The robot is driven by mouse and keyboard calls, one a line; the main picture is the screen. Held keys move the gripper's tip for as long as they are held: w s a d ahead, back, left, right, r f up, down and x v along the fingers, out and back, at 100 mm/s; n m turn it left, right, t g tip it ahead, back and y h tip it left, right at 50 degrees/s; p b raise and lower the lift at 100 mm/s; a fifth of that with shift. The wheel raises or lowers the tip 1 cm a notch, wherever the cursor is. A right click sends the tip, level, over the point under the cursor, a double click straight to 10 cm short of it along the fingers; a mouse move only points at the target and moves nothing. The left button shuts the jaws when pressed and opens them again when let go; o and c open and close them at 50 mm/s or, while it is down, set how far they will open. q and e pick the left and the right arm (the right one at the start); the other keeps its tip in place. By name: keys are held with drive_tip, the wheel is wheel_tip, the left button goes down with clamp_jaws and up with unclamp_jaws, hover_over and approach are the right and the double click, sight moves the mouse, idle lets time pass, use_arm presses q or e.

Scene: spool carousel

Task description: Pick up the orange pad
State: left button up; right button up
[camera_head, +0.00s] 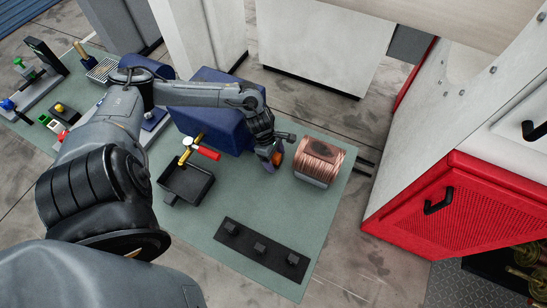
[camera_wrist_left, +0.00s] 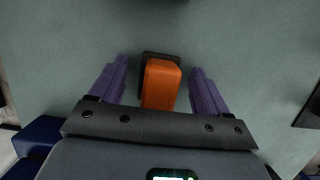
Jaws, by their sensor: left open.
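The orange pad (camera_wrist_left: 161,84) sits between the two purple fingers of my left gripper (camera_wrist_left: 160,88) in the left wrist view, with a visible gap on both sides. A dark piece (camera_wrist_left: 148,57) shows at the pad's far end. In the head view, the left gripper (camera_head: 272,160) points down over the green mat, just left of the copper spool, and the orange pad (camera_head: 276,158) shows only as a small patch beside the fingers. The left gripper is open. I cannot tell how far the fingers are above the mat. My right gripper is not in view.
A copper wire spool (camera_head: 319,160) stands right of the gripper. A blue box (camera_head: 212,130) stands close on the left. A black strip with pegs (camera_head: 262,248) lies in front.

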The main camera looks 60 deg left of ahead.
sight(275, 155)
use_arm(q)
drive_tip(key=c, duration=1.2)
drive_tip(key=shift+o, duration=0.2)
wheel_tip(275, 155, up, 10)
drive_tip(key=shift+r, duration=0.1)
